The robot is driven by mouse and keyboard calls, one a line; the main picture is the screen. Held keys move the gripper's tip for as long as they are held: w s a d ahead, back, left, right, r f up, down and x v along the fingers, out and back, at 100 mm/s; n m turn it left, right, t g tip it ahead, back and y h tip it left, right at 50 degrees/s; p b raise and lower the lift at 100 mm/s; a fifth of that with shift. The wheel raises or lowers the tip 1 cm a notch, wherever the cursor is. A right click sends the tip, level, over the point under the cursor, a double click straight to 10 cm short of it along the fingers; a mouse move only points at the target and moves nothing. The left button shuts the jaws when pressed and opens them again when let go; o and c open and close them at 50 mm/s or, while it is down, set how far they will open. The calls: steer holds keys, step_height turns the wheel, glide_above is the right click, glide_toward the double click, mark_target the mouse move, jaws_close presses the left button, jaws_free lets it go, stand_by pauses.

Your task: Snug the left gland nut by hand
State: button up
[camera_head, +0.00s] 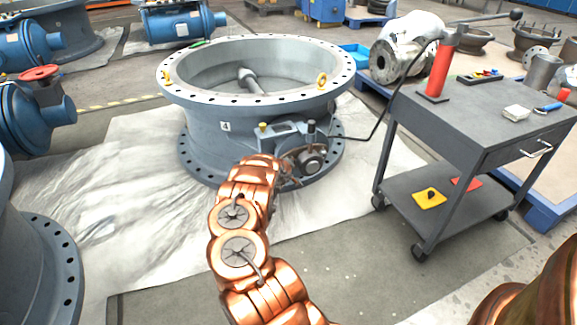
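The large grey butterfly valve body (205,125), marked "4", lies on a white sheet with its flanged opening facing up. On its near side is a bracket with a round dark shaft housing (309,160). A small brass fitting and a dark post stand on top of the bracket. The left gland nut is too small or hidden to make out; my copper arm covers the area left of the housing. My gripper (289,178) is just past the arm's end, close to the left side of the housing. It is mostly hidden, so its opening and any contact cannot be told.
A grey cart (480,115) with a red hand pump (440,70) stands right of the valve. A black hose (385,110) runs from the pump toward the valve. Another grey flanged body (45,265) is at left. White sheet around the valve is mostly clear.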

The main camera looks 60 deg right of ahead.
steer(key=shift+o, duration=0.4)
steer(key=n+h+b, duration=0.2)
steer(key=b, duration=0.3)
steer(key=f+n+g+h+b, duration=0.1)
steer(key=n+h+b, duration=0.1)
steer(key=b, duration=0.3)
steer(key=shift+w+a+h+b, duration=0.1)
steer(key=shift+h+b, duration=0.25)
steer(key=shift+h, duration=0.45)
